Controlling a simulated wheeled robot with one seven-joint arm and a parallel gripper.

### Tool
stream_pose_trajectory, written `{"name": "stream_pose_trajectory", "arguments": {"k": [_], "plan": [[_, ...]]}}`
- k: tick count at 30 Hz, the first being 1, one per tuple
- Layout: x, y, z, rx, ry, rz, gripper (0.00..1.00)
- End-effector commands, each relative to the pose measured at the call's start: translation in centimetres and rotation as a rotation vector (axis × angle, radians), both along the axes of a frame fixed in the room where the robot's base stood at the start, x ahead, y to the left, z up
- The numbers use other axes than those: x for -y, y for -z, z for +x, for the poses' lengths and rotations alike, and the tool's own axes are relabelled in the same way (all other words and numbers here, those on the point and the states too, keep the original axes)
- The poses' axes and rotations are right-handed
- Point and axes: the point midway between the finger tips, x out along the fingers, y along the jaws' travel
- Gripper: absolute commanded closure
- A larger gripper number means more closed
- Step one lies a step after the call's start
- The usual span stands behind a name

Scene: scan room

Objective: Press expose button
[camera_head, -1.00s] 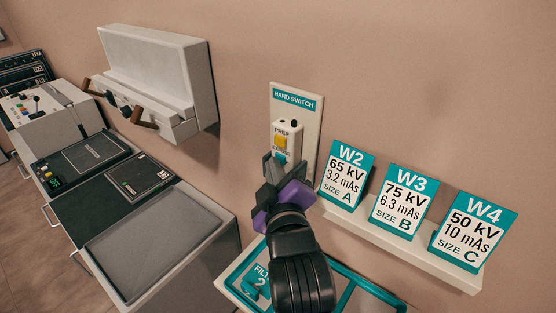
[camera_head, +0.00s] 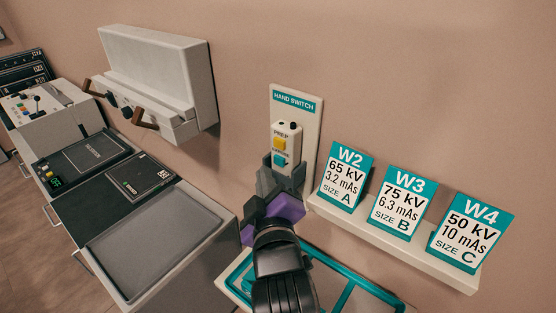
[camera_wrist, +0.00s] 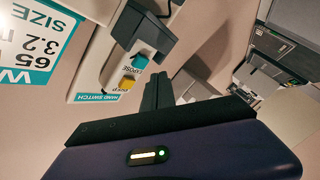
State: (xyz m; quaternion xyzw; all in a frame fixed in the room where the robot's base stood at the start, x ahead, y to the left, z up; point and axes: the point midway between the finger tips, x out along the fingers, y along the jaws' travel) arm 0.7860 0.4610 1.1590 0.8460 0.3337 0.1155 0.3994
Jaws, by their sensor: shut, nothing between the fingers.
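The hand switch (camera_head: 287,142) is a white handset on a wall plate labelled "HAND SWITCH" (camera_head: 294,102). It carries a yellow prep button (camera_head: 280,143) above a teal expose button (camera_head: 280,160). In the wrist view the handset shows upside down, with the expose button (camera_wrist: 142,61) and the prep button (camera_wrist: 127,84) both in sight. My gripper (camera_head: 267,168) is shut and empty, its tips just below and left of the expose button. In the wrist view the shut fingers (camera_wrist: 157,88) are beside the buttons. I cannot tell whether they touch the handset.
A shelf (camera_head: 395,242) with cards W2 (camera_head: 346,176), W3 and W4 is right of the switch. A teal-rimmed tray (camera_head: 346,298) lies below. A grey wall box with brown handles (camera_head: 160,85) and a counter with a dark tray (camera_head: 155,245) are left.

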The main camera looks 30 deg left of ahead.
Motion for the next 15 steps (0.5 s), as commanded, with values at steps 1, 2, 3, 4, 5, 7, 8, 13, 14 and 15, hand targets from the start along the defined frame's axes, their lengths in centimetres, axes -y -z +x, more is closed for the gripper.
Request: {"name": "stream_pose_trajectory", "arguments": {"k": [1,2,3,4,5,7,8,13,14,15], "plan": [[-0.1,-0.1,-0.6,-0.001,-0.002,0.000,1.00],[-0.1,-0.1,-0.8,-0.001,-0.002,0.000,1.00],[-0.1,-0.1,-1.2,0.001,-0.001,-0.001,1.00],[-0.1,-0.1,-1.5,-0.001,-0.002,0.000,1.00],[-0.2,-0.1,-1.8,-0.001,-0.003,0.001,1.00],[-0.3,0.0,-2.4,-0.001,-0.003,-0.002,1.00],[-0.3,0.0,-2.6,-0.001,-0.003,-0.001,1.00],[-0.3,0.0,-3.6,-0.001,-0.001,0.000,1.00],[-0.3,0.0,-3.7,-0.001,-0.001,0.000,1.00],[-0.3,0.0,-3.7,-0.001,-0.001,0.000,1.00]]}}
